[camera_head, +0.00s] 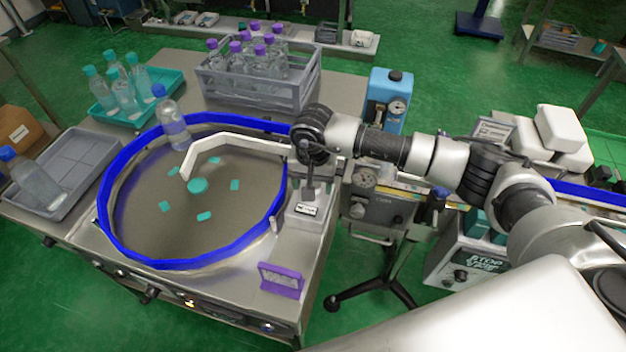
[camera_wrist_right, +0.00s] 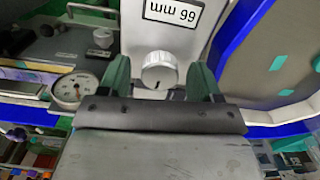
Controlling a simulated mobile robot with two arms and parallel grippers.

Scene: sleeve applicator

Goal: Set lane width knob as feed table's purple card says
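The white lane width knob (camera_wrist_right: 159,70) is in the right wrist view, below a label (camera_wrist_right: 172,12) that appears upside down and seems to read 66 mm. My right gripper (camera_wrist_right: 160,78) is open, with one dark green finger on each side of the knob and a visible gap to it. In the head view my right gripper (camera_head: 308,183) is over the small metal housing (camera_head: 310,218) beside the rotary table; the knob is hidden there. The purple card (camera_head: 281,281) stands on the feed table's (camera_head: 225,290) front right corner. Its writing is too small to read. My left gripper is out of view.
The round table has a blue rim (camera_head: 190,264), teal caps and a white guide rail (camera_head: 235,139). A bottle (camera_head: 174,130) stands at its back. A crate of purple-capped bottles (camera_head: 258,85) is behind. A gauge (camera_wrist_right: 70,91) is beside the gripper.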

